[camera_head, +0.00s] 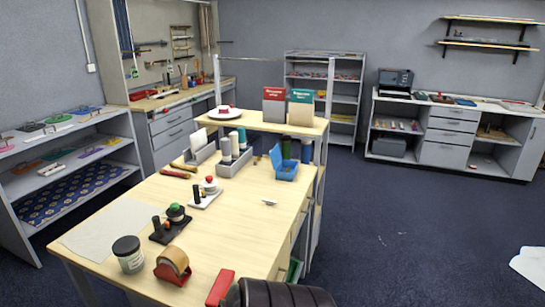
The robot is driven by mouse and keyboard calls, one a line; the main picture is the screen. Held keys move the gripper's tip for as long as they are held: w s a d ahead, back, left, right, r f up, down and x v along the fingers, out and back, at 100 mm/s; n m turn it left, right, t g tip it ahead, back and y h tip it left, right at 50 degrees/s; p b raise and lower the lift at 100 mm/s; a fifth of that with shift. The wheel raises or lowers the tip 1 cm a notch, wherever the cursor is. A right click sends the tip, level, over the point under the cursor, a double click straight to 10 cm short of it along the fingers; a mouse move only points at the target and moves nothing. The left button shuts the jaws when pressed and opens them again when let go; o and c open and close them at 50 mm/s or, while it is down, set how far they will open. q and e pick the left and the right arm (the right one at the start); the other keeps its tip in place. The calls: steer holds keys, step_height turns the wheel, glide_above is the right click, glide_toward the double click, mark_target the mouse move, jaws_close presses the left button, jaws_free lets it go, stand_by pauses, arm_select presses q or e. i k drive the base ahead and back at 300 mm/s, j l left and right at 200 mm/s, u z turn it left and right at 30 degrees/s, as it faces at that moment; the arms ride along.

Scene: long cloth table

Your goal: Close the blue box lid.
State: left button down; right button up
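The blue box (287,174) stands near the right edge of the wooden table, toward its far end. Its blue lid (275,156) is open and stands up steeply at the box's left and back side. What lies inside the box is too small to tell.
Behind the box are dark cylinders (306,150) and a raised shelf (260,122) with two brochure holders. A grey organizer (235,162) stands to its left. A small white item (269,202) lies in front. The table's middle (235,225) is mostly clear.

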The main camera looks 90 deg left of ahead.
mark_target(275, 154)
steer(key=i+j+u, duration=0.15)
steer(key=i+u, duration=0.45)
steer(key=u, duration=0.2)
steer(key=i+u, duration=0.35)
steer(key=i+l+u, duration=0.15)
steer(key=u, duration=0.25)
steer(key=i, duration=0.1)
